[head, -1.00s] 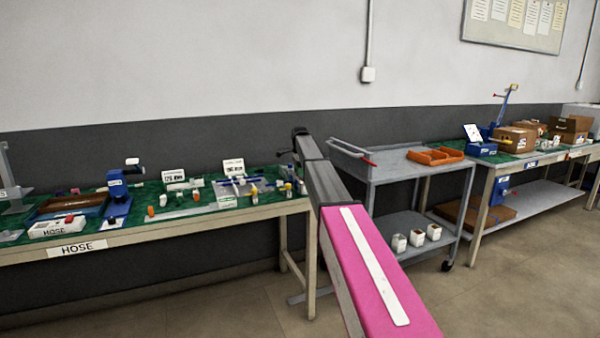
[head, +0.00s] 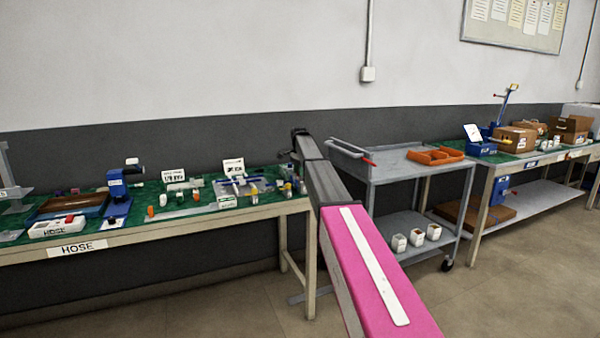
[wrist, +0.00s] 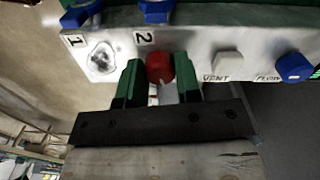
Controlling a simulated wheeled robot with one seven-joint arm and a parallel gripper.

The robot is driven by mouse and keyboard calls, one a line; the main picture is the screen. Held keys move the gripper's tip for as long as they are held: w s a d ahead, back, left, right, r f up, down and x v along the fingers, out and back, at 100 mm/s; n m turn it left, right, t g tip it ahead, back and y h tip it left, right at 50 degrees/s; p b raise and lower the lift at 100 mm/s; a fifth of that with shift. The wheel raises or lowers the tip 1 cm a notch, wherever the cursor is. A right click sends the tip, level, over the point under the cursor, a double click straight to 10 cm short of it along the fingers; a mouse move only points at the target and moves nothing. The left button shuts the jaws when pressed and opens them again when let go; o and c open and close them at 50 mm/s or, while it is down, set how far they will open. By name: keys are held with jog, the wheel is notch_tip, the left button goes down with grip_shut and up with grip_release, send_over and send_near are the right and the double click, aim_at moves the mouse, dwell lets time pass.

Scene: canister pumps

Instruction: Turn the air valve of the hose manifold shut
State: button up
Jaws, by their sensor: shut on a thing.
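In the wrist view a pale manifold panel (wrist: 210,48) crosses the top. On it a red knob (wrist: 159,66) sits between the two green fingers of my gripper (wrist: 158,84), which is shut on it. Any label for the red knob is hidden by the fingers. Right of it are a white knob (wrist: 229,63) marked VENT and a blue knob (wrist: 293,67) whose label looks like FLOW. Tags 1 and 2 stand on the left part of the panel, below blue fittings (wrist: 80,14). In the head view my arm reaches the bench's right end, where the gripper is too small to make out.
The HOSE bench (head: 150,237) carries small parts, sign cards and a blue device (head: 117,205) left of my arm. A grey cart (head: 385,170) with orange trays (head: 435,156) stands close on the right. Open floor lies in front.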

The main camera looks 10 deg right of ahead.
jog(key=n, duration=1.1)
jog(key=shift+n, duration=1.7)
jog(key=o, duration=0.9)
jog(key=shift+r, duration=0.1)
notch_tip(320, 180, up, 11)
jog(key=shift+a+f, duration=0.1)
jog(key=shift+f, duration=0.05)
jog(key=shift+s, duration=0.1)
